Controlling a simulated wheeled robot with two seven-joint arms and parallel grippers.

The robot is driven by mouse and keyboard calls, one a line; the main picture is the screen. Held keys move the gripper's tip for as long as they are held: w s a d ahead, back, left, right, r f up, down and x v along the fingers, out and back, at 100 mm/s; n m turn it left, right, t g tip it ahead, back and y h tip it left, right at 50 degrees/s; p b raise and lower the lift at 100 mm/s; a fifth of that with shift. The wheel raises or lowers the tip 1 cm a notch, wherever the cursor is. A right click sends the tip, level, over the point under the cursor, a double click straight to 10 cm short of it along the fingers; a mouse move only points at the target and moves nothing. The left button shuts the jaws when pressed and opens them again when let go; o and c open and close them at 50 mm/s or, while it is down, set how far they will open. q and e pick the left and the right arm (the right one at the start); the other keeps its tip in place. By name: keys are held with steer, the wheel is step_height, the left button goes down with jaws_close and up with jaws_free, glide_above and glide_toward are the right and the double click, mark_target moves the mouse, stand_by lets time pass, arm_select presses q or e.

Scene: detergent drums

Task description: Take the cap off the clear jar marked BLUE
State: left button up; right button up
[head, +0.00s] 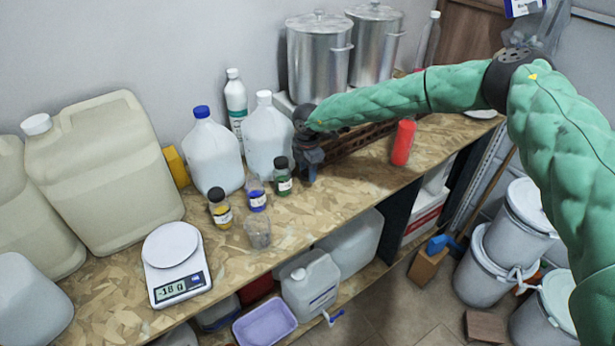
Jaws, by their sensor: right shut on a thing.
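The clear jar with blue contents (257,198) stands upright on the chipboard bench between two other small jars. No dark cap shows on its top, and its label is too small to read. My right gripper (312,178) is to the right of the jar, beyond the green-filled jar and apart from both. It is shut on a small dark thing, most likely the cap, which is hardly told apart from the dark fingers. My left gripper is not in view.
Near the blue jar stand a yellow-filled jar (220,210) and a green-filled jar (283,178), both black-capped, and a clear cup (258,234). White jugs (268,138) stand behind. A scale (175,262) is left, a red cylinder (402,143) right. Bare bench lies right of the jars.

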mark_target(308, 186)
step_height(308, 186, down, 3)
steer(key=p, duration=0.2)
steer(key=shift+p, duration=0.4)
steer(key=shift+f, duration=0.6)
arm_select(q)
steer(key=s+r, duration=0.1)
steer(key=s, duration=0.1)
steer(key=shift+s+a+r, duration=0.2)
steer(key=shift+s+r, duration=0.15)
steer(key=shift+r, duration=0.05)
arm_select(e)
steer(key=o, duration=1.1)
